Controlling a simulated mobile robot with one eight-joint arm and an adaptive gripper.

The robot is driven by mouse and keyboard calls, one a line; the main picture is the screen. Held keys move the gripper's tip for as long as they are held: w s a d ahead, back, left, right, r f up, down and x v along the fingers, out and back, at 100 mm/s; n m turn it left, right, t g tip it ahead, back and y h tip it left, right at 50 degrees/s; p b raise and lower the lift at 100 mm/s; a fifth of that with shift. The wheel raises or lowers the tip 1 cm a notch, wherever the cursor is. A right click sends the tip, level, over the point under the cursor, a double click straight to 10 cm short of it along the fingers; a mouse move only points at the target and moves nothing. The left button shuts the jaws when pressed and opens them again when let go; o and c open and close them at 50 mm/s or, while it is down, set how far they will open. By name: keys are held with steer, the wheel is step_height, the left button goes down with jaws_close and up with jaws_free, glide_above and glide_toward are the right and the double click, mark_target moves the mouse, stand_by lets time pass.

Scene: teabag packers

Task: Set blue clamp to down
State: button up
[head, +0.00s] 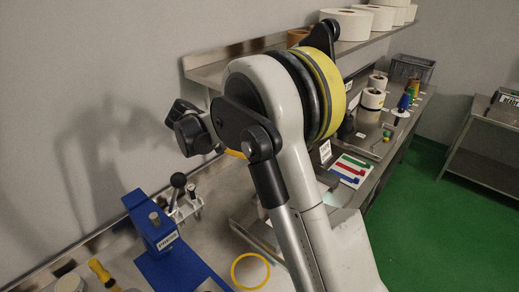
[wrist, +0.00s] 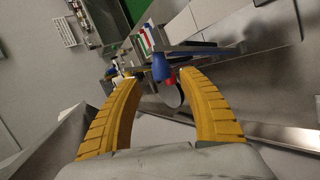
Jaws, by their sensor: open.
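A blue rounded handle (wrist: 161,68), which looks like the blue clamp's grip, shows in the wrist view between and beyond my fingertips. A dark bar runs beside it, and I cannot tell clearly whether the clamp is up or down. A smaller red handle (wrist: 171,80) sits just behind it. My gripper (wrist: 158,78) is open, its two yellow ribbed fingers apart on either side of the blue handle, with nothing held. I cannot tell whether a finger touches the handle. In the head view my arm covers the middle of the bench, and I cannot make out the clamp there.
A blue press-like stand (head: 155,222) and a black-knobbed lever (head: 178,181) stand at the left. A yellow ring (head: 250,271) lies flat on the bench. A white board with coloured strips (head: 351,169) lies right of my arm. Rolls (head: 340,24) sit on the shelf (head: 228,70) above.

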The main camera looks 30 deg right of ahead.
steer(key=x, duration=0.5)
steer(key=shift+w+d+f, duration=0.1)
steer(key=shift+d+f, duration=0.15)
steer(key=shift+f, duration=0.1)
steer(key=shift+a, duration=0.1)
jaws_close()
